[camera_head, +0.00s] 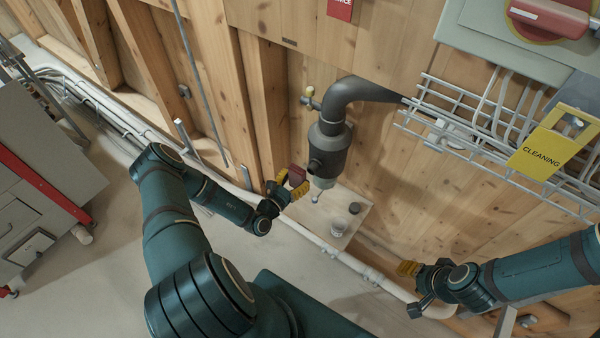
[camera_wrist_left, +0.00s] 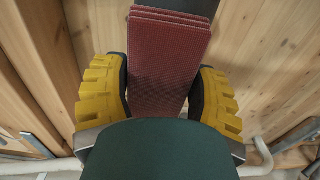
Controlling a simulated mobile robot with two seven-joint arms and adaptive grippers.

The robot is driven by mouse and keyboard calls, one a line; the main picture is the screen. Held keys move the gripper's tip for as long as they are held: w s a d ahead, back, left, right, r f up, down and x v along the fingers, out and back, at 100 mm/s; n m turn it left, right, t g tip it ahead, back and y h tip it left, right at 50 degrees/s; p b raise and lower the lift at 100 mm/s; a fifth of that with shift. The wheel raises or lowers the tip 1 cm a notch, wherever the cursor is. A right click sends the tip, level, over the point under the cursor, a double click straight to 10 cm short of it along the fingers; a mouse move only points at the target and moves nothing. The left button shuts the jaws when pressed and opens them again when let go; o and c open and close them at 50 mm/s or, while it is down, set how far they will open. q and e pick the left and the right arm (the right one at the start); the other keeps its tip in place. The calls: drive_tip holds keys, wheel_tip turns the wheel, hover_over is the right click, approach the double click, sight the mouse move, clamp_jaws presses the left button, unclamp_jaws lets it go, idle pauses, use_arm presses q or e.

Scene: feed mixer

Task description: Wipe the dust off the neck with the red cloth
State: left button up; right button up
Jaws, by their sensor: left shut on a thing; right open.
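The dark grey neck (camera_head: 329,146) is a cylindrical body on the wooden wall, with a curved pipe rising from it to the right. I cannot make out dust on it at this size. My left gripper (camera_head: 288,186) is just left of its lower end, shut on the red cloth (camera_head: 296,174). In the left wrist view the folded red cloth (camera_wrist_left: 166,60) stands between the yellow fingers, with a dark surface beyond its top edge. Whether the cloth touches the neck I cannot tell. My right gripper (camera_head: 407,268) is open and empty at the lower right.
A small wooden shelf (camera_head: 322,213) below the neck carries a clear glass and a dark small jar (camera_head: 354,208). A white wire rack (camera_head: 500,135) with a yellow cleaning sign (camera_head: 547,147) is at the right. A grey cabinet (camera_head: 35,180) stands left. A pale pipe runs along the wall's foot.

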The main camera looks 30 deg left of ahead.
use_arm(q)
drive_tip(key=shift+s, duration=1.05)
drive_tip(key=shift+s+a+p, duration=0.15)
drive_tip(key=shift+s+p, duration=0.6)
drive_tip(key=shift+s, duration=0.75)
